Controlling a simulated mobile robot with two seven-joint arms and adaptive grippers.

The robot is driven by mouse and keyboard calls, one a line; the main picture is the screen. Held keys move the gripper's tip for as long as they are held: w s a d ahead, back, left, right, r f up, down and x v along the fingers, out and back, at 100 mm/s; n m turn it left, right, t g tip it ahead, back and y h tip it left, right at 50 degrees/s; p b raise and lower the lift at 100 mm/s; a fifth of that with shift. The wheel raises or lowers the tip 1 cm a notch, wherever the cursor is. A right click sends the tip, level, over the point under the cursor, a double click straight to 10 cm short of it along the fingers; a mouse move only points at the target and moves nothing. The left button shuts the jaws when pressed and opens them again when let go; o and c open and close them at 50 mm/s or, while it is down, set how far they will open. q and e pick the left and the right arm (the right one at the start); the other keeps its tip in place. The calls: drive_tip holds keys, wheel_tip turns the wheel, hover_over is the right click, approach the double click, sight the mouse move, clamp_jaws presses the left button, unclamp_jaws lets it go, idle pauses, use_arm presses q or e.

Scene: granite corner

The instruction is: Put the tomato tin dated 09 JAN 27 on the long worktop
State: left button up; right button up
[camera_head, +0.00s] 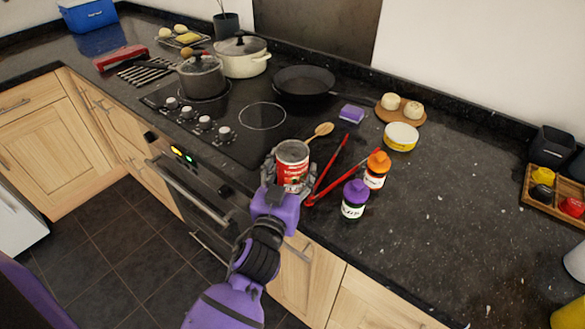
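A red tomato tin (292,154) with a silvery top stands upright in my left gripper (288,170), near the front edge of the worktop beside the hob. The gripper's grey fingers lie on both sides of the tin and appear closed on it. I cannot tell whether the tin's base touches the worktop, as the gripper hides it. No date is readable on the tin. The dark speckled long worktop (450,220) runs from the hob to the lower right. My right gripper is not in view.
A yellow-and-white tin (401,137) is further back. The worktop's middle right is clear.

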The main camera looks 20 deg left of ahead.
use_arm(q)
drive_tip(key=shift+o, duration=0.6)
drive_tip(key=shift+r, duration=0.2)
drive_tip(key=s+b, duration=0.1)
drive_tip(key=s, duration=1.1)
drive_tip(key=shift+d+b, duration=0.3)
drive_tip(key=shift+b, duration=0.05)
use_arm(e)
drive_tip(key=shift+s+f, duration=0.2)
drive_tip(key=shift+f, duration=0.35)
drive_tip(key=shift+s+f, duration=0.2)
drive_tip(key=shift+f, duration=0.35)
